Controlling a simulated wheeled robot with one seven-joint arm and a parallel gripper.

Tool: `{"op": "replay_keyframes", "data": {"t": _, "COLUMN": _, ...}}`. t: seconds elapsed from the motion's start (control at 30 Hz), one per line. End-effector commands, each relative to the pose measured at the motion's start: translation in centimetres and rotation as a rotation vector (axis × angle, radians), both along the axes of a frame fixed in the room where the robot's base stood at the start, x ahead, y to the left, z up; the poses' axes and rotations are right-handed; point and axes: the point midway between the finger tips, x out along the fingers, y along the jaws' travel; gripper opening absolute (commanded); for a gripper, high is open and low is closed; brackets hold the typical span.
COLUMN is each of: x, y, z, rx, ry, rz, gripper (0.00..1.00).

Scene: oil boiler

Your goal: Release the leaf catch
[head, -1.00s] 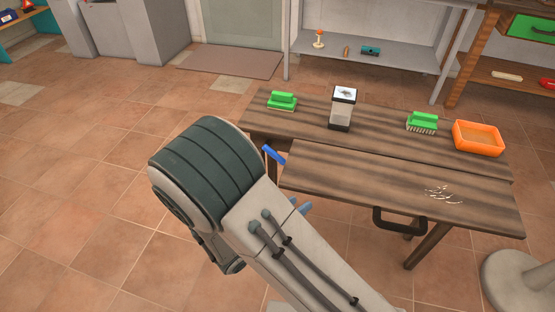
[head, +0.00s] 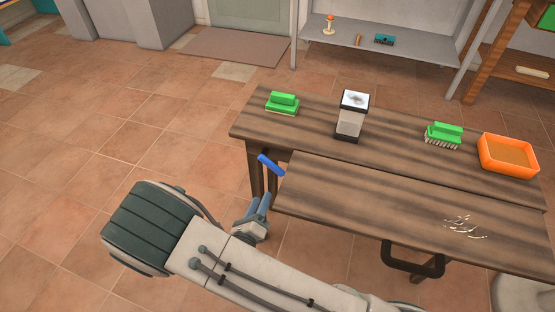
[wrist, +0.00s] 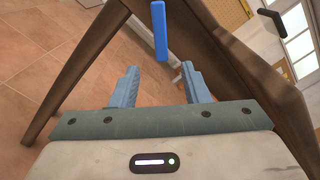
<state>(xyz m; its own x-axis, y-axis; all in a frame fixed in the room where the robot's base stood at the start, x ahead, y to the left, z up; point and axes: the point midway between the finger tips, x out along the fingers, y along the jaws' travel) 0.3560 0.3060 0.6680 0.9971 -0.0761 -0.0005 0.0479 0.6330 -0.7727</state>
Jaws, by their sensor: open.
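The leaf catch is a blue lever (head: 270,164) at the left edge of the wooden table, by the seam between its back part and the front leaf (head: 370,205). In the wrist view the blue lever (wrist: 159,32) hangs ahead of my gripper, roughly between the lines of its two fingers. My gripper (head: 260,208) is below and slightly left of the lever, beside the table's left edge. In the wrist view its pale blue fingers (wrist: 160,86) are apart with nothing between them. The lever appears clear of the fingertips.
On the table's back part stand two green brushes (head: 282,103) (head: 444,135), a glass-sided container (head: 352,115) and an orange tray (head: 507,155). Pale crumbs (head: 464,227) lie on the leaf, and a dark handle (head: 412,258) is at its front edge. A wooden leg (wrist: 75,70) stands near my gripper. Floor at left is clear.

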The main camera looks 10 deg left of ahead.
Motion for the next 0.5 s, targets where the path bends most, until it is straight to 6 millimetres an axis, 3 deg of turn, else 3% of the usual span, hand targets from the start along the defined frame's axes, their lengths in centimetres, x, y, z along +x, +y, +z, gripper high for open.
{"op": "replay_keyframes", "data": {"t": 0.5, "x": 9.8, "y": -0.9, "z": 0.0, "rx": 0.001, "ry": -0.001, "rz": -0.005, "gripper": 0.42}}
